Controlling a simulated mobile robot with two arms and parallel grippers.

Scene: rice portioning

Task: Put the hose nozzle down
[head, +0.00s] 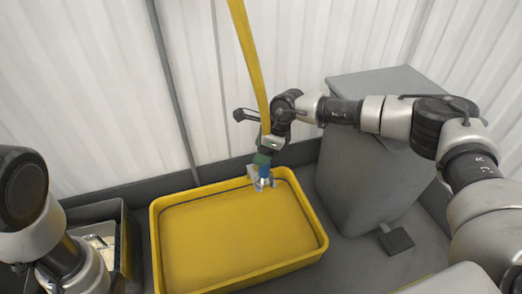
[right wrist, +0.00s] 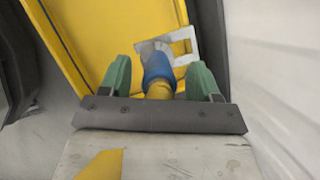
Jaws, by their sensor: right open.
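The hose nozzle is blue with a pale metal tip. In the head view the nozzle (head: 265,173) is over the back right rim of the yellow tray (head: 155,235). It hangs on the yellow hose (head: 248,60) that comes down from above. In the right wrist view the nozzle (right wrist: 157,66) lies between the green fingers, with gaps on both sides. My right gripper (head: 263,160) is open around it; its fingers also show in the right wrist view (right wrist: 160,75). Whether the nozzle touches the tray is unclear. My left arm is at lower left; its fingers are out of frame.
A tall grey container (head: 350,165) stands right of the tray. A dark grey crate (head: 122,240) with pale contents stands at left, partly behind my left arm. A corrugated white wall (head: 90,90) closes off the back. The tray's middle is free of objects.

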